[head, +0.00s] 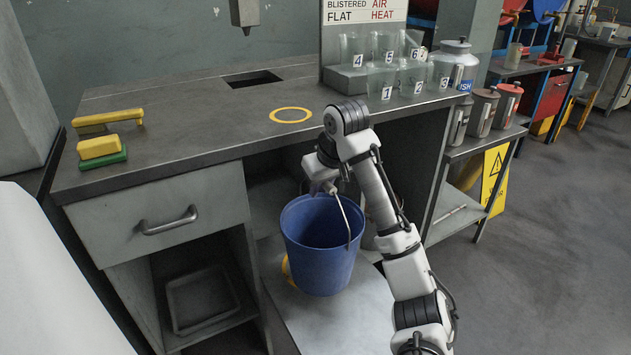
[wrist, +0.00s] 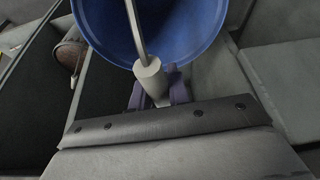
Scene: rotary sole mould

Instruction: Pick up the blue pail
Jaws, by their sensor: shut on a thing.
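The blue pail (head: 320,255) is upright under the bench, in front of the open bay beside the drawer. Its wire handle (head: 347,217) is raised, with a pale grip at the top. My gripper (head: 330,188) is above the pail's rim and shut on the handle's grip. In the wrist view the pail (wrist: 95,22) fills the top, and my gripper (wrist: 158,92) has its fingers on both sides of the pale handle grip (wrist: 150,75). I cannot tell whether the pail's bottom touches the light surface below it.
The bench top (head: 210,120) has a yellow ring (head: 290,115), yellow-handled brushes (head: 102,147) and numbered clear cups (head: 382,80). A drawer (head: 160,208) is left of the pail. A side shelf (head: 490,140) holds canisters. Open floor (head: 550,230) lies to the right.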

